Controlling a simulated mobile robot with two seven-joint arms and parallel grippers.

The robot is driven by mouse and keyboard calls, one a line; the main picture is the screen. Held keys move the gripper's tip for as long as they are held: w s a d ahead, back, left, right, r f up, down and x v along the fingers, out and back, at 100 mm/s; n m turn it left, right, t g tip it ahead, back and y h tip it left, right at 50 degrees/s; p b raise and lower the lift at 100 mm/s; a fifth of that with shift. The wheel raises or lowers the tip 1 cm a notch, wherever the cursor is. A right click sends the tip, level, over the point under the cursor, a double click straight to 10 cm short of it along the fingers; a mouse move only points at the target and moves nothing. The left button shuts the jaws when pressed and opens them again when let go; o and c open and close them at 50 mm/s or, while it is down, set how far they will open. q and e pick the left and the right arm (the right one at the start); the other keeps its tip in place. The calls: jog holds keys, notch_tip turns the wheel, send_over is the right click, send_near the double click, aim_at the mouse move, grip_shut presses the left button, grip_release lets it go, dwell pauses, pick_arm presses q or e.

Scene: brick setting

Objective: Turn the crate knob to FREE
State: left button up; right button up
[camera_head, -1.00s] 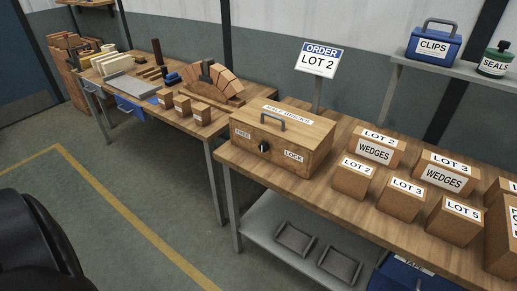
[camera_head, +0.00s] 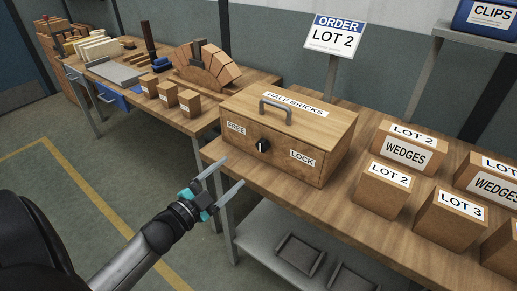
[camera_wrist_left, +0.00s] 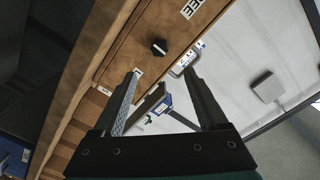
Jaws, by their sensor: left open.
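The wooden half-bricks crate (camera_head: 315,135) stands on the near bench, with a grey handle on its lid. Its black knob (camera_head: 262,146) sits on the front face between the FREE label (camera_head: 236,128) at left and the LOCK label (camera_head: 302,158) at right. The knob also shows in the left wrist view (camera_wrist_left: 159,47), beyond the fingertips. My left gripper (camera_head: 226,178) is open and empty, in front of and below the crate front, apart from the knob. The knob's exact setting is too small to tell. My right gripper is not in view.
Wedge boxes (camera_head: 408,148) and lot boxes (camera_head: 384,188) stand right of the crate on the bench. An ORDER LOT 2 sign (camera_head: 334,37) rises behind it. Another bench with a brick arch (camera_head: 208,68) is at left. A lower shelf (camera_head: 262,235) holds grey trays.

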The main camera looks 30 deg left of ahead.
aim_at(260, 147)
pick_arm(q)
jog(key=w, duration=0.4)
jog(key=w+b, duration=0.1)
jog(key=w, duration=0.3)
jog(key=w+d, duration=0.1)
jog(key=w, duration=0.4)
jog(key=shift+b, duration=0.35)
jog(key=shift+f, duration=0.1)
grip_shut()
